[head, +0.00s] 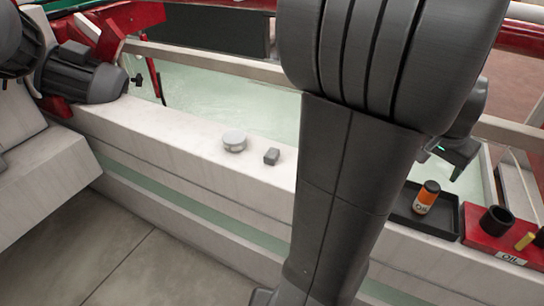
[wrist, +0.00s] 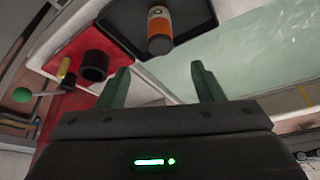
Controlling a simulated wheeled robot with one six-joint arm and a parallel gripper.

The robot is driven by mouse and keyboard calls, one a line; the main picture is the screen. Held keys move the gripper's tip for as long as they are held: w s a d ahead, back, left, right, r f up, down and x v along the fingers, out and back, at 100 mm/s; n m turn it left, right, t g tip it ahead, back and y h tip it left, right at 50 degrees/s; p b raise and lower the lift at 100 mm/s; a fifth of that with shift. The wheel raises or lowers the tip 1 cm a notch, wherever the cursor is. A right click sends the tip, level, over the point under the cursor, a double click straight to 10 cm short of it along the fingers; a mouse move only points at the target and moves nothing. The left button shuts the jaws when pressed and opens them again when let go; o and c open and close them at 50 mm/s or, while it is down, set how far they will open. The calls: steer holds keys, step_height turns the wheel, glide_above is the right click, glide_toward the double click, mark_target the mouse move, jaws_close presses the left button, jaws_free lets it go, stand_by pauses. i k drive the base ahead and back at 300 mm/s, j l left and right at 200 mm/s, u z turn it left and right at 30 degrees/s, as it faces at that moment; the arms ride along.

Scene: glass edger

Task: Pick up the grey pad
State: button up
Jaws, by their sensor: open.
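The grey pad (head: 271,156) is a small dark grey block on the pale ledge (head: 190,148), left of my arm in the head view. It does not show in the wrist view. My gripper (head: 458,158) is partly hidden behind my arm in the head view, far to the right of the pad and above the black tray area. In the wrist view my gripper (wrist: 162,84) has its two green-grey fingers apart with nothing between them.
A round whitish puck (head: 234,142) sits just left of the pad. An orange-labelled bottle (head: 426,197) stands in a black tray (head: 434,224). Beside it a red holder (head: 482,236) carries a black cup (head: 496,219).

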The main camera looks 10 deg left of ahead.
mark_target(271, 158)
steer(key=i+j+u, duration=0.1)
steer(key=u, duration=0.3)
steer(key=i+j+u, duration=0.1)
steer(key=u, duration=0.25)
steer(key=i+j+u, duration=0.15)
steer(key=u, duration=0.25)
